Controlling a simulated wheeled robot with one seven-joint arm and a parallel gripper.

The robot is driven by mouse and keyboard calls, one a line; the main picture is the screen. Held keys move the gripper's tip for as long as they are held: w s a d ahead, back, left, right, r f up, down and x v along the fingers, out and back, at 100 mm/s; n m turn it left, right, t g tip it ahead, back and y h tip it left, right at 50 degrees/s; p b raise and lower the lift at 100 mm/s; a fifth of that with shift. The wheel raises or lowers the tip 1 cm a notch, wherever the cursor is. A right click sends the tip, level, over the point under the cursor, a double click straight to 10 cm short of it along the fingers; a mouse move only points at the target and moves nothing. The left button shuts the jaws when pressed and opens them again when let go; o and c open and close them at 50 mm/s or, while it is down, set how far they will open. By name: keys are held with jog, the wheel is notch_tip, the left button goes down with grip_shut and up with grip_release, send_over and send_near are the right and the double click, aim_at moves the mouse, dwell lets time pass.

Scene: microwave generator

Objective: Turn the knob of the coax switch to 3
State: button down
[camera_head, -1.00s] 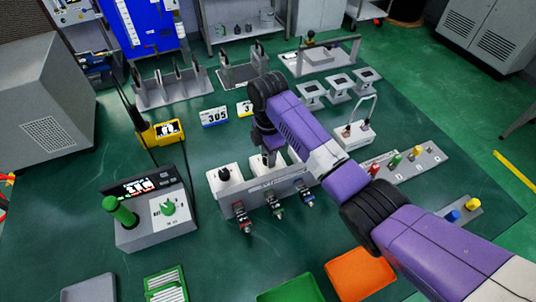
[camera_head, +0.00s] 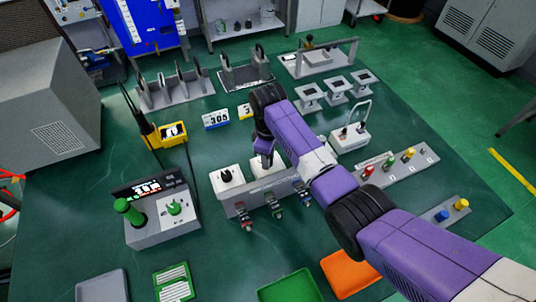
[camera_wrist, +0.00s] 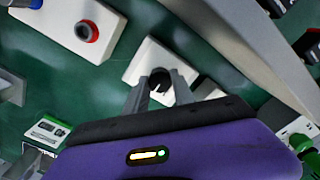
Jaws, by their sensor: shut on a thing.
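The coax switch is a grey panel (camera_head: 240,208) with white blocks behind it and several coax connectors on its front. The left white block (camera_head: 226,177) carries a free black knob (camera_head: 226,175). My gripper (camera_head: 266,158) points down over the right white block (camera_head: 258,168). In the wrist view my gripper (camera_wrist: 160,92) has its two grey fingers closed on a black round knob (camera_wrist: 160,76) in the middle of a white block (camera_wrist: 142,62). The fingers hide part of the knob. Its pointer and any position numbers cannot be read.
A grey box with a green handle and green knob (camera_head: 174,208) stands to the left. A white block with a wire handle (camera_head: 348,138) and a strip with coloured pegs (camera_head: 398,167) are to the right. Green (camera_head: 292,288) and orange (camera_head: 350,272) trays lie in front.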

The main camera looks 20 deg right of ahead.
jog(key=m+p, duration=0.1)
jog(key=m, duration=0.4)
jog(key=shift+r+m+p, duration=0.1)
jog(key=shift+m+p, duration=0.2)
jog(key=shift+p, duration=0.05)
jog(key=m, duration=0.4)
jog(key=shift+m+p, duration=0.4)
jog(key=c, duration=1.1)
grip_release()
jog(key=shift+o, duration=0.2)
jog(key=shift+r+b, duration=0.35)
jog(key=shift+r, duration=3.5)
